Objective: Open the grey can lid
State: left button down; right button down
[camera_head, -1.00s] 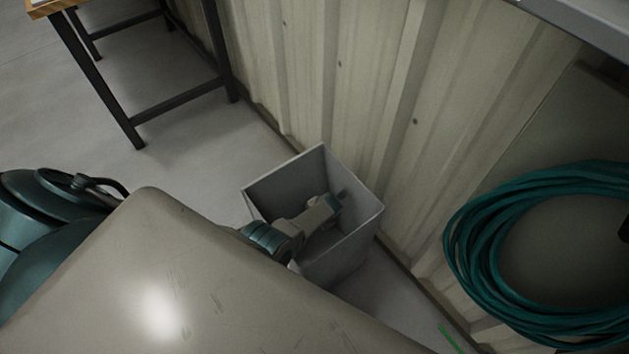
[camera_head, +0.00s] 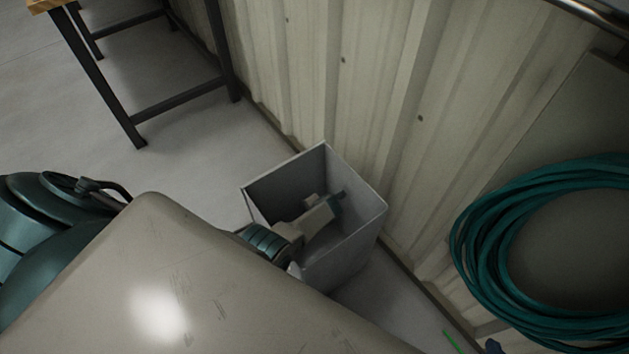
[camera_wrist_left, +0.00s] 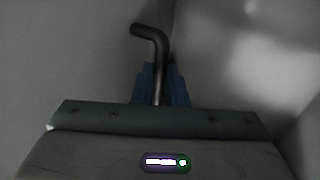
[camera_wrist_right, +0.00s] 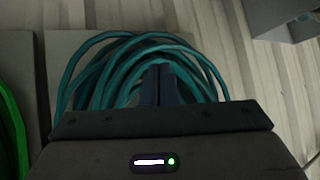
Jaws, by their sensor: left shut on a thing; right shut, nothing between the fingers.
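The grey can (camera_head: 352,245) is a square, tapered metal bin standing on the floor against the wall. Its top is open in the head view, and I cannot make out a separate lid. My left arm reaches over the rim, with the left gripper (camera_head: 337,203) inside the can. In the left wrist view, the left gripper (camera_wrist_left: 160,88) is shut on a dark bent rod (camera_wrist_left: 150,34) between grey walls. My right gripper (camera_wrist_right: 158,85) is shut and empty in front of a coiled teal hose (camera_wrist_right: 85,75).
The teal hose coil (camera_head: 475,225) hangs on a panel right of the can. A corrugated wall (camera_head: 385,90) runs behind. A dark-legged bench (camera_head: 95,75) stands at upper left, with clear floor (camera_head: 190,135) between it and the can. A green hose (camera_wrist_right: 12,125) is at the right wrist view's left edge.

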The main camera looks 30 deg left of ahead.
pick_arm(q)
jog(key=shift+w+a+f+y+b, duration=0.2)
jog(key=shift+a+f+y+b, duration=0.15)
jog(key=shift+a, duration=0.2)
jog(key=shift+a+r, duration=0.1)
jog(key=shift+a, duration=0.1)
pick_arm(e)
jog(key=shift+w+r+t, duration=0.3)
jog(key=shift+w+t, duration=0.25)
jog(key=shift+t, duration=0.05)
jog(key=shift+w+r+t, duration=0.3)
jog(key=shift+w+t, duration=0.2)
jog(key=shift+t, duration=0.1)
pick_arm(q)
jog(key=c, duration=1.5)
grip_release()
jog(key=shift+w, duration=0.1)
jog(key=shift+o, duration=0.2)
